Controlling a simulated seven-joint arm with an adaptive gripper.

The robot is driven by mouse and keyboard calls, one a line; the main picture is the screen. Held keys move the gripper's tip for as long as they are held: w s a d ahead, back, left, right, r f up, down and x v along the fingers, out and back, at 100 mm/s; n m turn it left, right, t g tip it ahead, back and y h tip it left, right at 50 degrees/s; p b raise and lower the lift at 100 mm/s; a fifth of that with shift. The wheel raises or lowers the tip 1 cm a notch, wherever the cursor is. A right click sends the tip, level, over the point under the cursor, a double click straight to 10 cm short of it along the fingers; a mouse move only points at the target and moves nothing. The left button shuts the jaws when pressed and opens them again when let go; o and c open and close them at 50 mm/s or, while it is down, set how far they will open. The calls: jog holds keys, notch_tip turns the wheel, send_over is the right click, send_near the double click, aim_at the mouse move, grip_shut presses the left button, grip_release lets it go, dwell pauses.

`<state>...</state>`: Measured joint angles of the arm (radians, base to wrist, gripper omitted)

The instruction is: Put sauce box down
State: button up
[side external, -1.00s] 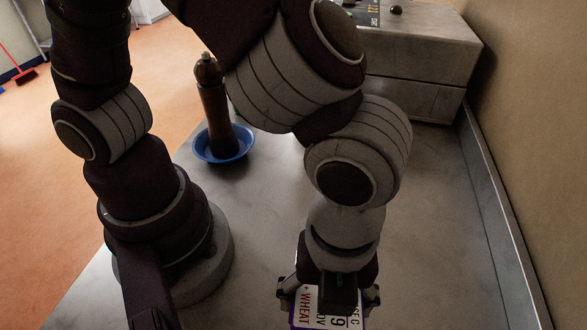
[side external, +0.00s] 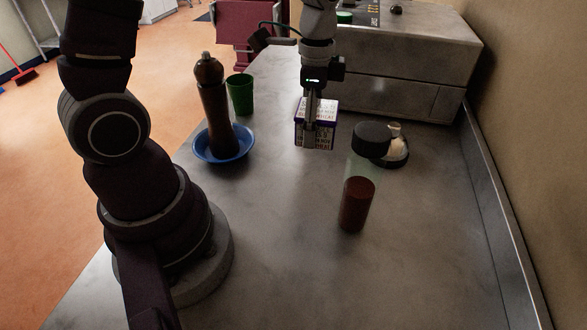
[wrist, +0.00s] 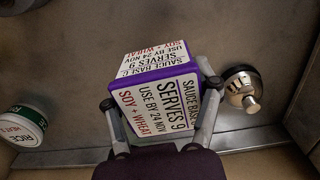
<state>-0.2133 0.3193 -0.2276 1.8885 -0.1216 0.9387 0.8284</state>
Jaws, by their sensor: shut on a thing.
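The sauce box (side external: 318,108) is a small white carton with purple edges and printed text, upright over the far middle of the counter. My gripper (side external: 311,143) points down with its fingers closed on the box's sides. In the wrist view the box (wrist: 158,62) fills the middle, with the text "SAUCE BASE" and "SERVES 9", and my gripper (wrist: 160,95) has one finger on each side of it. The box is at or very near the counter surface; I cannot tell whether its underside touches.
A tall jar (side external: 356,205) with red contents and a black lid stands right of the box. Behind it is a round black-and-silver item (side external: 397,152). A brown mill (side external: 216,108) stands in a blue bowl (side external: 240,150) beside a green cup (side external: 240,95). The front counter (side external: 300,280) is clear.

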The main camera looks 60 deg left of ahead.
jog(key=w+a+f, duration=0.2)
jog(key=w+a, duration=0.7)
jog(key=a, duration=0.2)
jog(key=shift+m, duration=0.3)
jog(key=f, duration=1)
jog(key=shift+s+a, duration=0.15)
jog(key=shift+a, duration=0.25)
jog(key=shift+f, duration=0.15)
jog(key=o, duration=1.2)
jog(key=shift+o, duration=0.2)
